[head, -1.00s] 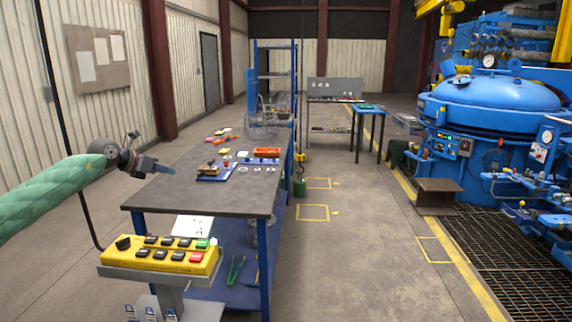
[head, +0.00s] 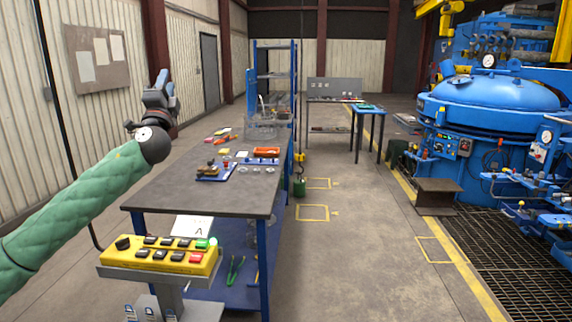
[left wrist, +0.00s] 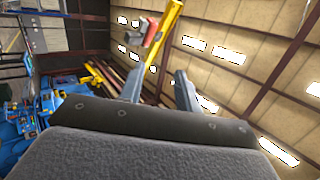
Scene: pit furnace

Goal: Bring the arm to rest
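My left arm (head: 75,208), in a green quilted sleeve, comes in from the left in the head view. It is raised beside the long workbench (head: 165,193), on its left side. My left gripper (head: 162,80) points upward, well above the bench top, in front of the rear wall and a brown column. In the left wrist view its two fingers (left wrist: 160,82) stand apart with nothing between them, and the roof shows beyond. My right arm and gripper are not in view.
A yellow push-button box (head: 160,256) stands in front of the bench, below my left arm. Small tools and trays lie at the bench's far end. A blue furnace (head: 495,105) is at the right. The floor between bench and furnace is mostly clear.

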